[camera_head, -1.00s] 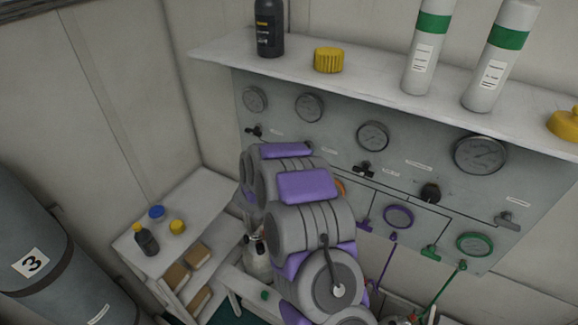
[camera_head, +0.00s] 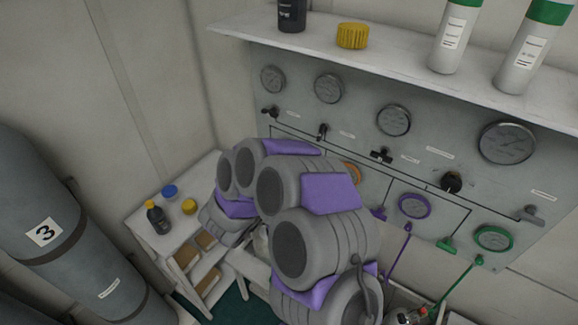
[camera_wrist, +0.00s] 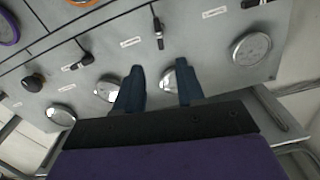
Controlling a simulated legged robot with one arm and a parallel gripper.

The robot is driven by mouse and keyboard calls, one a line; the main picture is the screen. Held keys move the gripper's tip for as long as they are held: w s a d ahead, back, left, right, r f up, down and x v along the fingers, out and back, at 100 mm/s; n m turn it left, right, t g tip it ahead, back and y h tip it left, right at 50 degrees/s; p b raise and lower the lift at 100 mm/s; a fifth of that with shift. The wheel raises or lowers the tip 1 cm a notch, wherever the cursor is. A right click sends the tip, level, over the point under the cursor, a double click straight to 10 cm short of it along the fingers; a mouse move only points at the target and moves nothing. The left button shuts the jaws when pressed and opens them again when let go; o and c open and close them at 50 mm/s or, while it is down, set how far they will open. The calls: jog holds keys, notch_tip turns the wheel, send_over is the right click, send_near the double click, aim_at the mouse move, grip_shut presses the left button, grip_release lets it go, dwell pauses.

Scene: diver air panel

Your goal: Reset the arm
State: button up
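My arm, grey with purple covers, rises in the lower middle of the head view and hides part of the panel and side table. My gripper (camera_wrist: 158,88) shows in the wrist view with its two dark blue fingers apart and nothing between them. Beyond the fingers, the grey air panel (camera_wrist: 205,60) shows gauges and black valve levers, turned around in that view. The air panel (camera_head: 350,110) is at the right in the head view. The fingers are not clearly visible in the head view.
A shelf (camera_head: 400,70) above the panel holds a dark bottle (camera_head: 292,14), a yellow cap (camera_head: 353,36) and two white cylinders with green bands. A small side table (camera_head: 150,215) holds a bottle (camera_head: 157,217) and caps. A grey tank marked 3 (camera_head: 45,215) stands left.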

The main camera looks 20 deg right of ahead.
dwell(0.5)
jog(key=w+a+f+n+t+y+b, duration=0.25)
jog(key=w+a+y+b, duration=0.3)
jog(key=a+y, duration=0.45)
jog(key=s+a+f+n+g+y+b, duration=0.3)
jog(key=s+a+n+y+b, duration=0.35)
jog(key=s+a, duration=0.25)
jog(key=s+d+f+n+g+b, duration=0.1)
jog(key=s+d+f+g+b, duration=0.1)
jog(key=s, duration=1)
jog(key=s+d+f+n+g+h+b, duration=0.1)
jog(key=s+d+f+g+b, duration=0.2)
jog(key=s, duration=0.9)
jog(key=s+d+f+n+g+h+b, duration=0.1)
jog(key=s+d+f+g+b, duration=0.2)
jog(key=s, duration=0.9)
jog(key=d+f+g, duration=0.2)
jog(key=d+g, duration=0.2)
jog(key=d, duration=0.1)
jog(key=shift+s+d, duration=0.15)
